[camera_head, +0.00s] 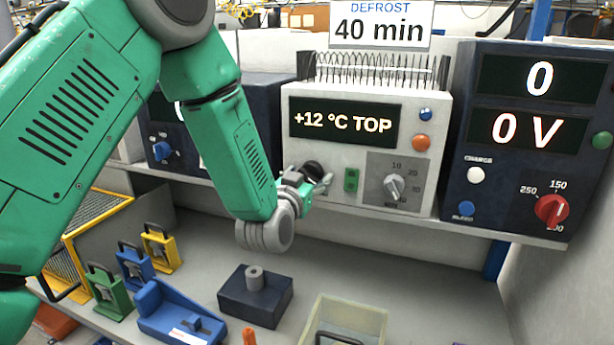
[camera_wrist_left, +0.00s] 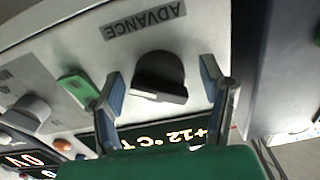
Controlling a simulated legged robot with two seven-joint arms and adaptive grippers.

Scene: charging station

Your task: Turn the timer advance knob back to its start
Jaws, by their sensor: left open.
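The timer advance knob is a black round knob (camera_wrist_left: 158,72) with a bar grip and a pale mark at the left end of the bar in the left wrist view. It sits by the upside-down ADVANCE label (camera_wrist_left: 145,20) on the white defrost unit (camera_head: 335,155). In the head view the knob (camera_head: 312,168) is partly hidden by my left gripper (camera_head: 308,184). My left gripper (camera_wrist_left: 160,74) is open, one finger on each side of the knob, with visible gaps. Whether a fingertip touches the knob cannot be told. My right gripper is not in view.
A green switch (camera_head: 351,180) and a grey dial (camera_head: 394,187) sit right of the knob. A dark voltage unit (camera_head: 520,135) stands at the right. Below the shelf are a dark block with a peg (camera_head: 255,295), a beige bin (camera_head: 345,312) and coloured padlock-like pieces.

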